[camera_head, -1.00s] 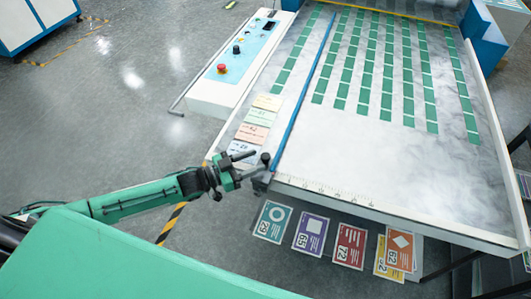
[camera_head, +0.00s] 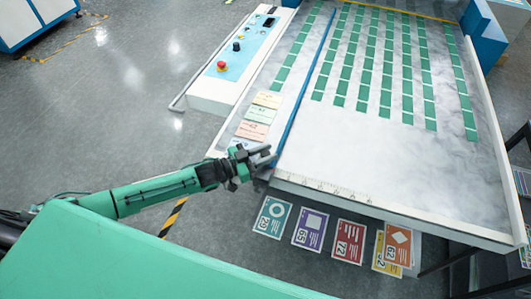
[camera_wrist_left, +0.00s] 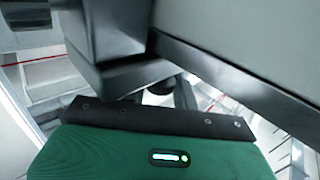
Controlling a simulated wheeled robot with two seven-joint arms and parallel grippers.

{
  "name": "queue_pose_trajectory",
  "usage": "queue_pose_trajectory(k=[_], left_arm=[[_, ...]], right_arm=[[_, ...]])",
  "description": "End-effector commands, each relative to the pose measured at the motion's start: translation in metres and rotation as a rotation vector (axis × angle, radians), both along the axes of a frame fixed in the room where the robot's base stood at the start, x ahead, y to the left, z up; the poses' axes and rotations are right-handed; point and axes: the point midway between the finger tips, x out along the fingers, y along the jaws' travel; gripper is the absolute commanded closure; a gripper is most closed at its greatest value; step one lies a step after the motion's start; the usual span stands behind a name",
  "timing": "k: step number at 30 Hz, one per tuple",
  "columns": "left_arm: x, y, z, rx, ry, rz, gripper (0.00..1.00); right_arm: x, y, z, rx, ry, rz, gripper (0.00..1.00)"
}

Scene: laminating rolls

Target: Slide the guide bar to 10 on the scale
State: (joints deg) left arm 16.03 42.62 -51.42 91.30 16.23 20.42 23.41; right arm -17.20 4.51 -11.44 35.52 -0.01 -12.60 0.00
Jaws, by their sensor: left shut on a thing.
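The guide bar (camera_head: 306,87) is a long thin blue strip along the left part of the white table. Its near end is at the table's front left corner. The scale (camera_head: 322,187) is a ruler marking along the front edge; its numbers are too small to read. My left gripper (camera_head: 264,160) is at the bar's near end, shut on the guide bar's dark end piece, which the fingers mostly hide. In the left wrist view, a dark rounded piece (camera_wrist_left: 158,88) shows between the dark fingers. My right gripper is not in view.
Pale paper cards (camera_head: 263,113) lie left of the bar. A control panel (camera_head: 243,50) with a red button is beyond them. Rows of green rectangles (camera_head: 387,70) cover the far table. Coloured cards (camera_head: 310,229) show below the front edge. The near tabletop right of the bar is clear.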

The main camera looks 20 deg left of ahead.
Motion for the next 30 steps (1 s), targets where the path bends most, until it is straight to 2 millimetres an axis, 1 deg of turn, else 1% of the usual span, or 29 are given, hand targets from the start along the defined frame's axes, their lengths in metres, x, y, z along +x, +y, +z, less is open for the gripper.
queue_pose_trajectory(k=[2,5,8,9,13,15,18,21,30], left_arm=[[0.0,-0.001,0.0,-0.001,0.001,-0.001,1.0],[-0.001,-0.011,0.0,-0.002,0.001,-0.001,1.0],[-0.001,-0.031,0.0,-0.006,0.002,-0.002,1.0],[-0.002,-0.041,0.0,-0.008,0.001,-0.002,1.0],[-0.003,-0.071,0.0,-0.006,0.001,-0.001,1.0],[-0.003,-0.083,0.0,-0.006,0.0,-0.001,1.0],[-0.003,-0.095,0.0,-0.003,0.002,-0.001,1.0],[-0.004,-0.1,0.0,-0.001,0.0,-0.001,1.0],[-0.004,-0.1,0.0,0.0,0.0,0.0,1.0]], right_arm=[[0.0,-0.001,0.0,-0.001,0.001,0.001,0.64],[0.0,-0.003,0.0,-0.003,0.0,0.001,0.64],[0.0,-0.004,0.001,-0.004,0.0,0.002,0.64],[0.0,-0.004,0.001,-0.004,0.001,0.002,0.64],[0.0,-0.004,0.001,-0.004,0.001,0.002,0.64],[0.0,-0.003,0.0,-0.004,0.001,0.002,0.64],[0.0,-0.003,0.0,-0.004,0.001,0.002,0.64],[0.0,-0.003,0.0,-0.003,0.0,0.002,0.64],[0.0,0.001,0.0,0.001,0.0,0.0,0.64]])
